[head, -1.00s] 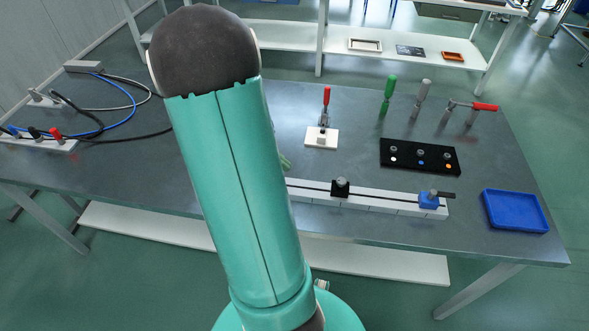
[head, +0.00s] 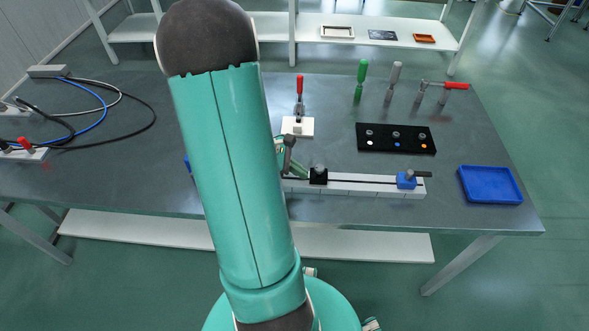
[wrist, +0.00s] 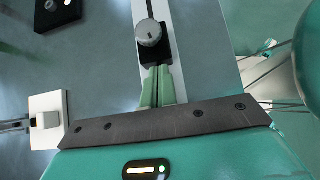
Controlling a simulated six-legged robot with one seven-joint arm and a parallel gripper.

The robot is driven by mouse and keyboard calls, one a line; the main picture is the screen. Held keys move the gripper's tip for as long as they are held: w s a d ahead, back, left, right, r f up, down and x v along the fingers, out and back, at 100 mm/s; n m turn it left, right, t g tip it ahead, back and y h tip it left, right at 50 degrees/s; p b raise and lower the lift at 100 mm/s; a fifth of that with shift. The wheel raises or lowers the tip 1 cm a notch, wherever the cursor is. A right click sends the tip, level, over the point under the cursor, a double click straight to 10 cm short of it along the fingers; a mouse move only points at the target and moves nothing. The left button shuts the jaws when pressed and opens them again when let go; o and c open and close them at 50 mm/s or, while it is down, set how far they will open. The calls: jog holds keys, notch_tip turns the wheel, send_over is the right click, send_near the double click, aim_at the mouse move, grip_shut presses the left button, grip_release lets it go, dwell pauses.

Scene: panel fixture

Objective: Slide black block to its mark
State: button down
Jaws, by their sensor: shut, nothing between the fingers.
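The black block (head: 318,178) with a grey knob sits on a white slotted rail (head: 366,189), left of a blue block (head: 406,180) with a dark lever. In the wrist view the black block (wrist: 153,52) is just beyond my fingertips. My gripper (wrist: 159,70) is shut and empty, its green fingers together over the rail at the block's edge. I cannot tell whether they touch it. In the head view my gripper (head: 298,174) is at the block's left, partly hidden by my arm. The rail's left part is hidden too. I cannot make out the mark.
A white plate with a red-handled clamp (head: 299,125) stands behind the rail. A black panel (head: 396,138) with several knobs lies behind right. A blue tray (head: 490,185) is at the right. Upright tools stand at the back; cables (head: 100,115) lie left.

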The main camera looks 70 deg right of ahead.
jog(key=shift+s+d, duration=0.2)
jog(key=shift+s, duration=0.55)
jog(key=shift+w, duration=0.1)
